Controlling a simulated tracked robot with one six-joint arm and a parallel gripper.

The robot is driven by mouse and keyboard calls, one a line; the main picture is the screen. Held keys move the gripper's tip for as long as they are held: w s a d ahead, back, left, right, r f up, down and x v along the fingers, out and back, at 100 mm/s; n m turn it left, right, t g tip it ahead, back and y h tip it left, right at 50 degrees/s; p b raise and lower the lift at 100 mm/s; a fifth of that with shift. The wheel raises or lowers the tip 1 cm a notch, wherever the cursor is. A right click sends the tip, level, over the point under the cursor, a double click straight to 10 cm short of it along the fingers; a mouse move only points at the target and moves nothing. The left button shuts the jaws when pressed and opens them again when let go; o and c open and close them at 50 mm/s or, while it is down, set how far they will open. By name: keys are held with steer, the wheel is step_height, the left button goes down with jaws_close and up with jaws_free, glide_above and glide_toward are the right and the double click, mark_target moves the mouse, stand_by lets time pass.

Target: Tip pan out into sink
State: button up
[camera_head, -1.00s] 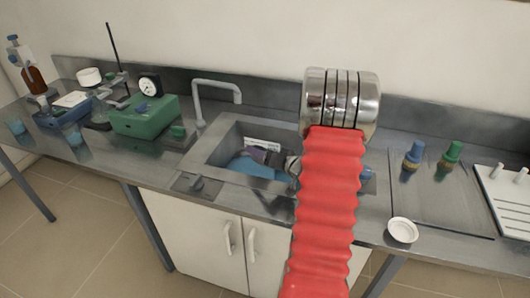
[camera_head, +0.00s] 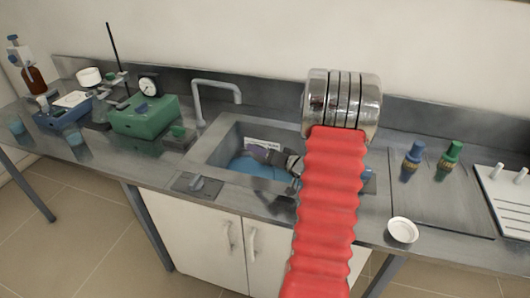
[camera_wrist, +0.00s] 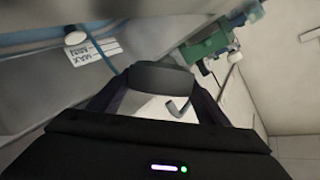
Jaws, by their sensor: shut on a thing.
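The sink (camera_head: 210,150) is set into the bench, with blue at its bottom. My gripper (camera_head: 262,150) is down inside the sink opening, partly hidden behind my arm. In the wrist view my gripper (camera_wrist: 160,88) is tilted, and its two dark fingers close on a dark grey rounded piece (camera_wrist: 160,76), which appears to be part of the pan. The rest of the pan is hidden, and I cannot make out its contents. The sink's wall and a white label (camera_wrist: 95,52) show at left in the wrist view.
A grey tap (camera_head: 218,88) stands behind the sink. A green instrument (camera_head: 145,115) with a dial is to the left. Blue and green-topped bottles (camera_head: 412,157) and a small white dish (camera_head: 402,230) stand on the right.

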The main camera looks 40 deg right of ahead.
steer(key=shift+d+r+m+y, duration=0.2)
steer(key=shift+m+y, duration=0.1)
steer(key=shift+m, duration=0.1)
stand_by(0.5)
steer(key=shift+s+d+r+m+t+y, duration=0.1)
steer(key=shift+r+m+t+y, duration=0.1)
steer(key=shift+m, duration=0.25)
steer(key=shift+d+r+m+t+y, duration=0.1)
steer(key=shift+m+t, duration=0.1)
steer(key=shift+m, duration=0.25)
stand_by(1.1)
steer(key=shift+d+r+m, duration=0.1)
steer(key=shift+m, duration=0.2)
steer(key=shift+s+d+r+m+t, duration=0.1)
steer(key=shift+d+r+m+t, duration=0.15)
steer(key=shift+m, duration=0.35)
stand_by(0.8)
steer(key=shift+s+d+r+m+t+y, duration=0.1)
steer(key=shift+d+m+t+y, duration=0.2)
steer(key=shift+m, duration=0.55)
steer(key=shift+s+d+r+m+t+y, duration=0.1)
steer(key=shift+d+m+t, duration=0.3)
steer(key=shift+m, duration=0.45)
stand_by(1.7)
